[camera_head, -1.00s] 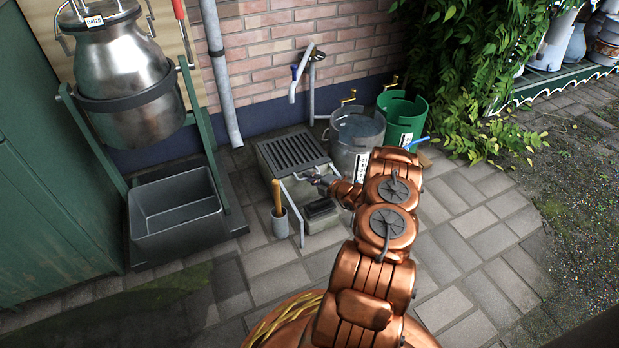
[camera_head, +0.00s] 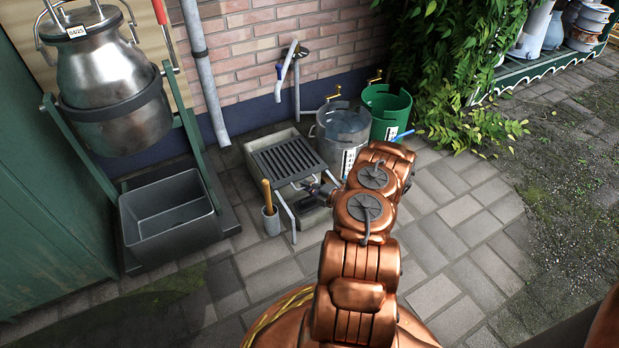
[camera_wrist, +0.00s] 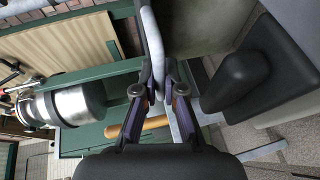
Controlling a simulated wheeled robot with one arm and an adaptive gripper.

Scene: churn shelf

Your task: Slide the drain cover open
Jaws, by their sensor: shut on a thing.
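The drain cover (camera_head: 285,160) is a dark slotted grate over a grey stone basin (camera_head: 252,146) near the brick wall. It sits forward in the basin, with a strip of basin showing behind it. A pale grey bar runs along its front side. My gripper (camera_head: 318,190) is at this bar, on the front right of the cover. In the wrist view, the fingers (camera_wrist: 160,85) are closed around the curved pale bar (camera_wrist: 153,35). The grate's slots do not show clearly in the wrist view.
A black block (camera_head: 308,203) lies just in front of the cover. A grey cup (camera_head: 271,222) with a wooden handle (camera_head: 266,195) stands left of it. A grey tub (camera_head: 170,222) is left. Paving at right is free.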

